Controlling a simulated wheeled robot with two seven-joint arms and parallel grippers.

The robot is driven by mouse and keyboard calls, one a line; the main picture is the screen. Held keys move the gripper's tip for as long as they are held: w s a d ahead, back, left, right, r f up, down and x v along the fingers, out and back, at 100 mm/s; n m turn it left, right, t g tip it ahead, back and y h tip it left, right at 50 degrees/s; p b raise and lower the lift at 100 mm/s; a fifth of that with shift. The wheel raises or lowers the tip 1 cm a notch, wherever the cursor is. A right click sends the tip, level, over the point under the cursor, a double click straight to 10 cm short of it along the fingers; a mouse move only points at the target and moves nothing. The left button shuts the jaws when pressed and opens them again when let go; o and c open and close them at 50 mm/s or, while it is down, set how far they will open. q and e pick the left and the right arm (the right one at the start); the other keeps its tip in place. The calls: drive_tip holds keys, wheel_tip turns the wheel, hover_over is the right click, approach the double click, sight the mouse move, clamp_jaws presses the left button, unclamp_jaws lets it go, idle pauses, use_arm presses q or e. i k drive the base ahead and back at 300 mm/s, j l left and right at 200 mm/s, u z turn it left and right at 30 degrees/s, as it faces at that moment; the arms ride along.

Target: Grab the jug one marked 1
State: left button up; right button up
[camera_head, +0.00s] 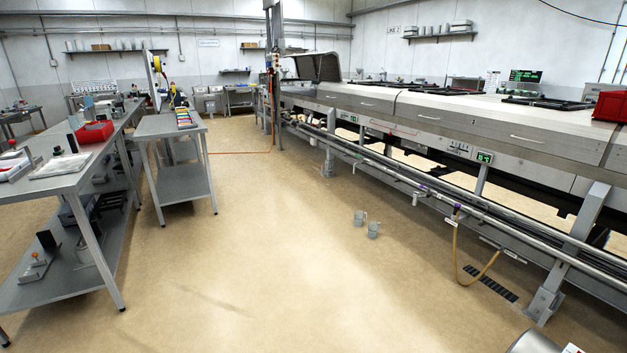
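Two small grey jugs stand upright on the floor in the middle of the head view, close beside each other. One jug (360,217) is a little farther back and to the left. The other jug (373,229) is nearer and to the right. Both are too small for me to read any number, so I cannot tell which is marked 1. Neither of my grippers shows in this view.
A long dryer machine (460,112) with low pipes (430,180) runs along the right, beside the jugs. A hanging tan hose (456,262) and a floor grate (490,284) lie nearer. Steel tables (80,180) stand left. The floor (260,240) between is clear.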

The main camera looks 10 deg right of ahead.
sight(359, 218)
drive_tip(key=i, duration=7.3)
drive_tip(key=i+z, duration=0.15)
drive_tip(key=i, duration=0.35)
drive_tip(key=i+j+z, duration=0.1)
drive_tip(key=i, duration=0.4)
drive_tip(key=i+j+z, duration=0.15)
drive_tip(key=i, duration=0.35)
drive_tip(key=i+j+z, duration=0.15)
drive_tip(key=i, duration=0.3)
drive_tip(key=i+j+z, duration=0.15)
drive_tip(key=i+j, duration=0.2)
drive_tip(key=i, duration=0.15)
drive_tip(key=i+j+z, duration=0.1)
drive_tip(key=i+j, duration=0.25)
drive_tip(key=i+z, duration=0.2)
drive_tip(key=z, duration=3.85)
drive_tip(key=i+l+u, duration=0.25)
drive_tip(key=i+l, duration=0.35)
drive_tip(key=i, duration=0.25)
drive_tip(key=i+l+u, duration=0.25)
drive_tip(key=i+l, duration=0.5)
drive_tip(key=i+l+u, duration=0.3)
drive_tip(key=i+l, duration=0.5)
drive_tip(key=l, duration=0.15)
